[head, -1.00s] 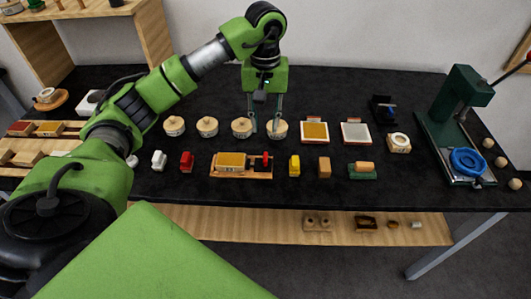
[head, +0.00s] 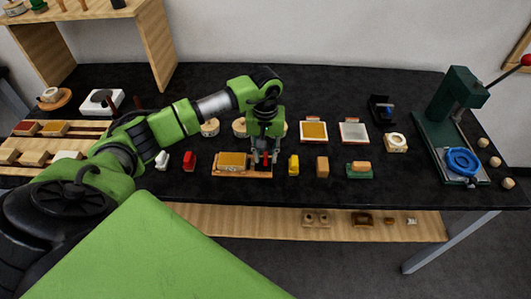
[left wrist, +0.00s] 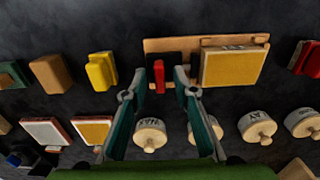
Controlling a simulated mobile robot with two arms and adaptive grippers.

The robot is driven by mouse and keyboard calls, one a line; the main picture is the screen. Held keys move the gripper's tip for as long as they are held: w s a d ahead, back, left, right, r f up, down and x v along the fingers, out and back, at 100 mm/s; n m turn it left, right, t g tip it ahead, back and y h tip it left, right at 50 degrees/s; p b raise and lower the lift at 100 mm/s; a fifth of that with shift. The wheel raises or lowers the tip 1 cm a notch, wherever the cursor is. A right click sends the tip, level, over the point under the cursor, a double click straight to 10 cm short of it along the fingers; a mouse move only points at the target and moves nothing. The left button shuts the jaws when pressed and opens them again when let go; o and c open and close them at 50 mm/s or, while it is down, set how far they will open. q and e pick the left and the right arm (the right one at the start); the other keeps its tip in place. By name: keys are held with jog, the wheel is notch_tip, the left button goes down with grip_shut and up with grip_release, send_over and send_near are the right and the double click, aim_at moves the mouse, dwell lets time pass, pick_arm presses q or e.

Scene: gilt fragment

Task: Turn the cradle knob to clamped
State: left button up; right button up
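The wooden cradle (head: 228,174) lies near the front middle of the table and carries a yellow-topped block (head: 232,160). Its red knob (head: 266,158) is at the right end, partly hidden by my left gripper (head: 264,154). In the left wrist view the cradle (left wrist: 172,44) is at the top, with the block (left wrist: 232,66) to the right of the red knob (left wrist: 159,77). My left gripper (left wrist: 155,92) is open, its fingers on either side of the knob with gaps showing. Contact is not visible. My right gripper is out of view.
Several round wooden-knobbed pots (head: 209,127) stand behind the cradle. A yellow block (head: 293,165) stands just right of it and a red one (head: 189,161) to its left. A green press (head: 452,110) stands at the far right.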

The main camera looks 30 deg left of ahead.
pick_arm(q)
grip_shut()
jog(key=n+b, duration=0.2)
jog(key=shift+f+n+b, duration=0.15)
jog(key=shift+n+b, duration=0.15)
jog(key=shift+b, duration=0.05)
jog(key=n+b, duration=0.3)
jog(key=n, duration=0.1)
jog(key=shift+n, duration=0.3)
jog(key=n+b, duration=0.2)
jog(key=n, duration=0.3)
jog(key=shift+b, duration=0.3)
jog(key=n+b, duration=0.1)
jog(key=n, duration=0.4)
jog(key=shift+n, duration=0.4)
jog(key=shift+r, duration=0.2)
